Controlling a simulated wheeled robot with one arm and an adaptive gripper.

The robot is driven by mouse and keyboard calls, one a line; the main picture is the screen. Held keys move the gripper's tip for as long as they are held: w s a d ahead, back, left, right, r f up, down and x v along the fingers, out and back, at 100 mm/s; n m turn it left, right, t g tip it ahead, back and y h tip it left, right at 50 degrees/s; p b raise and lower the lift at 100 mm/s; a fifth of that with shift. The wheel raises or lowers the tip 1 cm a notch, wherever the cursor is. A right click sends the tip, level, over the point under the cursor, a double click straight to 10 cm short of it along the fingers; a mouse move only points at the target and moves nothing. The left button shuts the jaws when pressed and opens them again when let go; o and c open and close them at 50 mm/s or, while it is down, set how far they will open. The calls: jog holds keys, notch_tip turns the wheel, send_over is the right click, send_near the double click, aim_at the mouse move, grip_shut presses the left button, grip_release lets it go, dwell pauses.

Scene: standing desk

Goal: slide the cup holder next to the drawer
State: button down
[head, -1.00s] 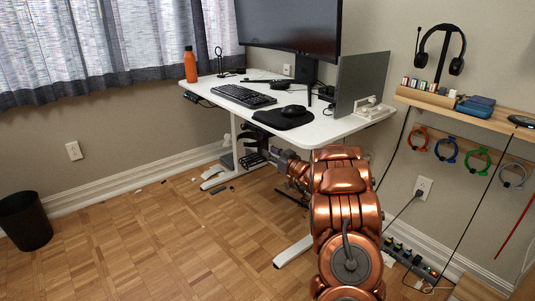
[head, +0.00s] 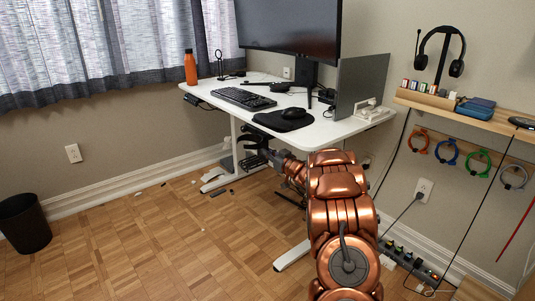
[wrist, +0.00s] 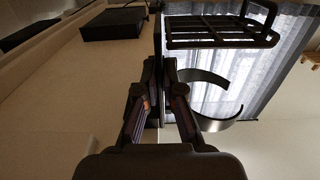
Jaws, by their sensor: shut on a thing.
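The cup holder is black, with a slatted rack (wrist: 220,32) and an open curved ring (wrist: 208,100) in the wrist view. In the head view it (head: 256,140) is a dark shape below the desk's front edge, partly hidden by the desktop and my arm. My gripper (wrist: 152,75) is shut on the cup holder's thin upright plate. In the head view my gripper (head: 272,155) is small and dark at the end of my copper arm. A flat black box (wrist: 112,24), which looks like the drawer, is left of and apart from the cup holder in the wrist view.
The white standing desk (head: 330,128) carries a keyboard (head: 245,98), a mouse pad, a monitor and an orange bottle (head: 190,67). A desk foot (head: 292,255) stands left of my arm. The parquet floor is open at the left, with a black bin (head: 24,223).

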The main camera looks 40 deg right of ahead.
jog(key=shift+w, duration=0.1)
dwell(0.5)
jog(key=w+p, duration=1.1)
jog(key=w, duration=0.3)
jog(key=shift+p, duration=0.4)
jog(key=c, duration=1.3)
grip_release()
jog(key=shift+s, duration=0.15)
